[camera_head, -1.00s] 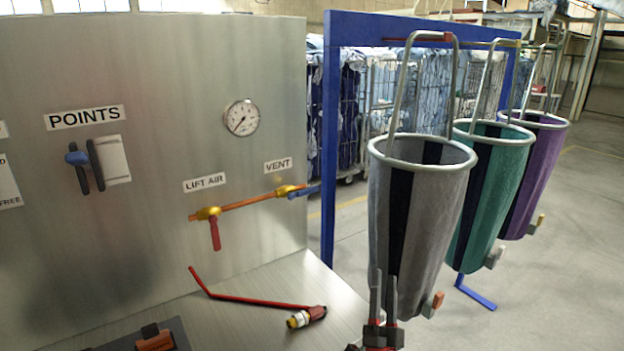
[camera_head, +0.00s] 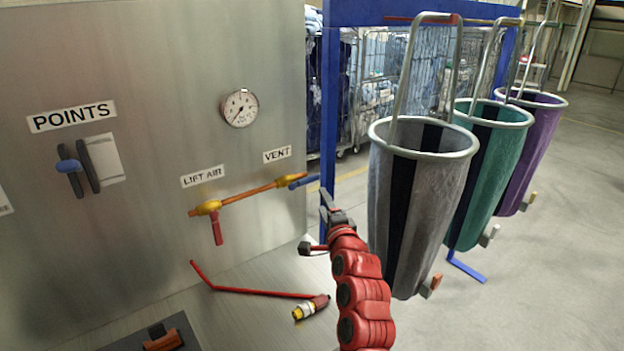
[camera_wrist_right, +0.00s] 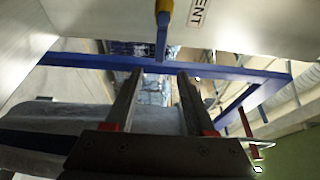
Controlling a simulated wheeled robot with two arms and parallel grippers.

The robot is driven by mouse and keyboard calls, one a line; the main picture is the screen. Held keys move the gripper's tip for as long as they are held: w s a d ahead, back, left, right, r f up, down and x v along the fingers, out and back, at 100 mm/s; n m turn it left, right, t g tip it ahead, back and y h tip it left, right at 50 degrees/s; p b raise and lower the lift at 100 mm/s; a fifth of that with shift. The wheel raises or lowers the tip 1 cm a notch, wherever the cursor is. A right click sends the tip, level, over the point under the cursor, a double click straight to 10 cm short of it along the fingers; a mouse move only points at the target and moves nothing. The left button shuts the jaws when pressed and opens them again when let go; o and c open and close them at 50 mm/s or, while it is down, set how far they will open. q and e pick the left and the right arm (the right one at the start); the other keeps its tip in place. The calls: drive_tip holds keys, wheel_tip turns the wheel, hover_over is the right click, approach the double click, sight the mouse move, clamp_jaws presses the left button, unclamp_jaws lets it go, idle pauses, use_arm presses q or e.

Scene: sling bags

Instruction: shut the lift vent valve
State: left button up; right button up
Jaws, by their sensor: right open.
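The vent valve has a yellow body (camera_head: 284,182) at the right end of the copper pipe, under the VENT label. Its blue lever (camera_head: 304,181) points right, roughly in line with the pipe. My right gripper (camera_head: 326,196) is just right of and below the lever tip, open and empty. In the right wrist view the blue lever (camera_wrist_right: 161,40) hangs from the yellow body (camera_wrist_right: 164,7). Its free end lies ahead of the gap between my open fingertips (camera_wrist_right: 160,76); contact cannot be told. My left gripper is not in view.
The lift air valve (camera_head: 213,216) has a red handle hanging down. A gauge (camera_head: 239,107) sits above. A red hose (camera_head: 250,291) lies on the metal shelf. The grey sling bag (camera_head: 415,200) hangs close right of my arm, beside the blue frame post (camera_head: 330,110).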

sight(312, 180)
drive_tip(key=x, duration=1.1)
drive_tip(key=shift+p, duration=0.3)
drive_tip(key=shift+w+a+f, duration=0.1)
drive_tip(key=shift+w+f, duration=0.05)
drive_tip(key=shift+w, duration=0.2)
drive_tip(key=shift+w+a+b, duration=0.1)
drive_tip(key=shift+w+b, duration=0.25)
drive_tip(key=shift+w, duration=0.4)
clamp_jaws()
